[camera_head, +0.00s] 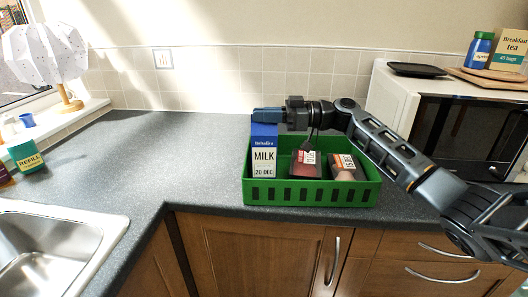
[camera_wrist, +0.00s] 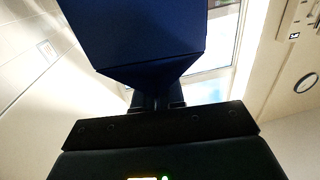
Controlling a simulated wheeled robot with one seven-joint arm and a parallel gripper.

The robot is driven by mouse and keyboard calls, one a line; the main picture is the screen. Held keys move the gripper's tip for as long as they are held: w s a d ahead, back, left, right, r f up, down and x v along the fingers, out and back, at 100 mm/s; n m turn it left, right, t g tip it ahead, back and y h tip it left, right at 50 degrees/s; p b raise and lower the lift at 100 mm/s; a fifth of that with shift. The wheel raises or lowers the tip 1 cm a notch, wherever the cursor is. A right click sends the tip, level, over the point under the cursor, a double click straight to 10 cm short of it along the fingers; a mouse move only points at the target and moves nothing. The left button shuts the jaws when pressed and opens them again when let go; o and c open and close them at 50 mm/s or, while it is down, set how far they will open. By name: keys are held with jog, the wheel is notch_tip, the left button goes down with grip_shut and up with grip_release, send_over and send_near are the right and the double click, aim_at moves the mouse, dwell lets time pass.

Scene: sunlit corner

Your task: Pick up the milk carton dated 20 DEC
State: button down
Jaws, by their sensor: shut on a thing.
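The milk carton (camera_head: 264,158) is blue and white, with "MILK" and "20 DEC" on its front. It stands upright at the left end of the green crate (camera_head: 310,194) in the head view, and I cannot tell whether its base touches the crate floor. My gripper (camera_head: 268,115) reaches in from the right at the carton's blue top and is shut on it. In the wrist view the carton (camera_wrist: 140,35) is a large dark blue shape ahead of my gripper (camera_wrist: 155,100). The fingertips are largely hidden.
Two dark red-brown packages, a left one (camera_head: 304,163) and a right one (camera_head: 343,168), lie in the crate. A sink (camera_head: 50,245) is at the left, a microwave (camera_head: 465,125) at the right. The countertop (camera_head: 180,150) left of the crate is clear.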

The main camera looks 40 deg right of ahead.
jog(key=shift+a+f, duration=0.1)
jog(key=shift+f, duration=0.3)
